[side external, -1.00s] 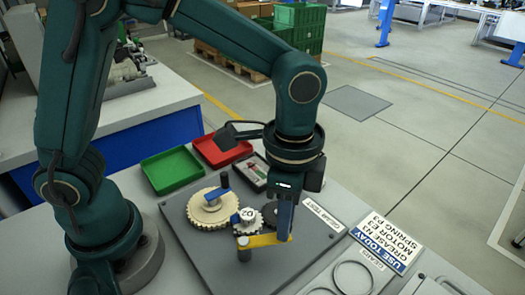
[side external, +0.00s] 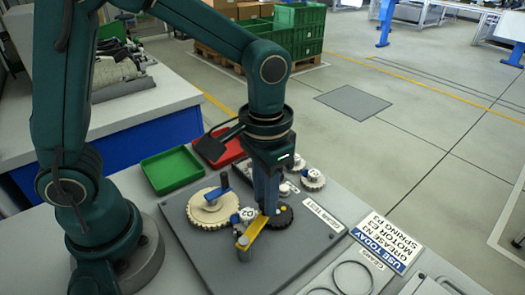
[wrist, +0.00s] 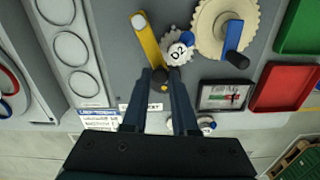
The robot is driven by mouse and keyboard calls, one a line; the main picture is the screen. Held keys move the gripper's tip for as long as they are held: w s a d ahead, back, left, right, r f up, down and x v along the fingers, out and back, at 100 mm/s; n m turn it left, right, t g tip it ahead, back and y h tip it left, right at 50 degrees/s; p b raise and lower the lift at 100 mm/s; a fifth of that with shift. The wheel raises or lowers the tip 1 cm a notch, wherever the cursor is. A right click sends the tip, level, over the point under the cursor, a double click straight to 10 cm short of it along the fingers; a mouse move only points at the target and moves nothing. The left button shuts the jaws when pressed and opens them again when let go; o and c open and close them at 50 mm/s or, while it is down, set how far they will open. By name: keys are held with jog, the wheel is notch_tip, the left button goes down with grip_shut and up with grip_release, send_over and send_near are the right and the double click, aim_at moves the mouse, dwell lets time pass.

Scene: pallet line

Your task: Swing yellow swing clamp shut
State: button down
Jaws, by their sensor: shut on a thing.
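The yellow swing clamp (side external: 251,236) pivots on a grey post at the front of the dark plate. Its bar points back and slightly right, its free end beside the small white gear (side external: 246,214) and the black gear (side external: 284,218). My gripper (side external: 268,211) is low at that free end and hides part of it. In the wrist view, the yellow clamp (wrist: 149,42) runs down between my fingertips (wrist: 161,74), which are shut on the dark knob at its end. The small white gear (wrist: 179,48) lies right beside the bar there.
A large cream gear (side external: 211,214) with a blue clamp (side external: 217,193) over it sits left on the plate (side external: 205,250). Green (side external: 172,170) and red (side external: 212,150) trays stand behind. Small gears (side external: 313,180) lie at the back right.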

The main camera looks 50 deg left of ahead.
jog(key=n, duration=0.1)
jog(key=s+a+n, duration=0.1)
jog(key=n, duration=0.1)
jog(key=shift+a, duration=0.3)
jog(key=shift+s+a+n, duration=0.25)
jog(key=shift+n, duration=0.45)
jog(key=shift+s+a+n, duration=0.2)
jog(key=shift+a+n, duration=0.05)
jog(key=shift+n, duration=0.45)
jog(key=shift+s, duration=0.1)
jog(key=c, duration=0.7)
grip_release()
jog(key=shift+r, duration=0.1)
jog(key=shift+r, duration=2.5)
jog(key=shift+a, duration=0.1)
